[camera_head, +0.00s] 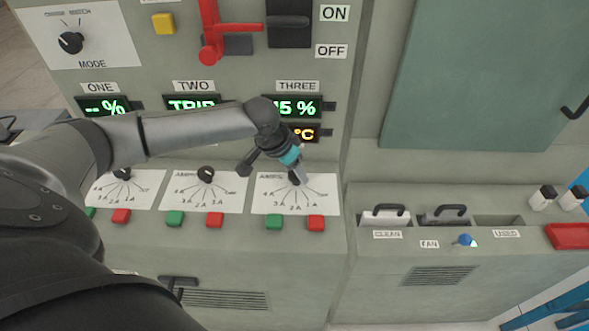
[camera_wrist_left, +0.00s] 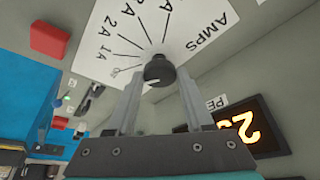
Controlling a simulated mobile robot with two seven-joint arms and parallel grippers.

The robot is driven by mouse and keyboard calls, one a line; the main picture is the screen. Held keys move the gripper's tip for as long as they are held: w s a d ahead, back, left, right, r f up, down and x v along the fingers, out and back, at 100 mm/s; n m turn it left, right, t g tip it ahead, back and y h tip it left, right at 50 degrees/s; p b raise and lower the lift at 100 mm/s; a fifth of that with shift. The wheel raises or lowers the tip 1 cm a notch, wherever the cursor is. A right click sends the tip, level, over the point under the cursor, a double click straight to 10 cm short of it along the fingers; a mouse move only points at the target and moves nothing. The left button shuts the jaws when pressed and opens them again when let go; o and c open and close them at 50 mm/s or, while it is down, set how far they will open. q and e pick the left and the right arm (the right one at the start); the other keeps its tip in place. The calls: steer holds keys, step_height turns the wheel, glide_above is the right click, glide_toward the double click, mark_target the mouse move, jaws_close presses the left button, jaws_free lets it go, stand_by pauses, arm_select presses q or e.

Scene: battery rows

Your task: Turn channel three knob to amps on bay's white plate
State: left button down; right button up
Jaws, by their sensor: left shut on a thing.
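The channel three white plate (camera_head: 322,206) lies on the sloped ledge under the THREE label, with amp marks fanned around its knob. Its black knob (camera_head: 292,178) is partly hidden by my left gripper (camera_head: 298,176). In the left wrist view the dark round knob (camera_wrist_left: 159,70) sits between the two fingertips, and my left gripper (camera_wrist_left: 158,88) is shut on it. The plate (camera_wrist_left: 112,28) shows the word AMPS to the right of the numbered lines. I cannot tell which mark the knob points to. My right gripper is not in view.
Green (camera_head: 274,222) and red (camera_head: 316,223) buttons sit just below the plate. The channel two knob (camera_head: 206,174) and plate are to the left. A red lever (camera_head: 211,35) stands above. A blue FAN knob (camera_head: 465,240) is on the right ledge.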

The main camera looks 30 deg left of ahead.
arm_select(q)
steer(key=shift+r+m+h+p, duration=0.15)
steer(key=shift+m+h+p, duration=0.15)
steer(key=shift+m+p, duration=0.9)
steer(key=shift+p, duration=0.4)
steer(key=shift+a+m+h, duration=0.1)
steer(key=shift+m+h, duration=0.4)
steer(key=shift+m, duration=0.2)
steer(key=shift+w+m+g, duration=0.1)
steer(key=shift+m+g, duration=0.3)
steer(key=shift+m, duration=0.5)
steer(key=shift+h, duration=0.3)
steer(key=shift+c, duration=1.5)
jaws_free()
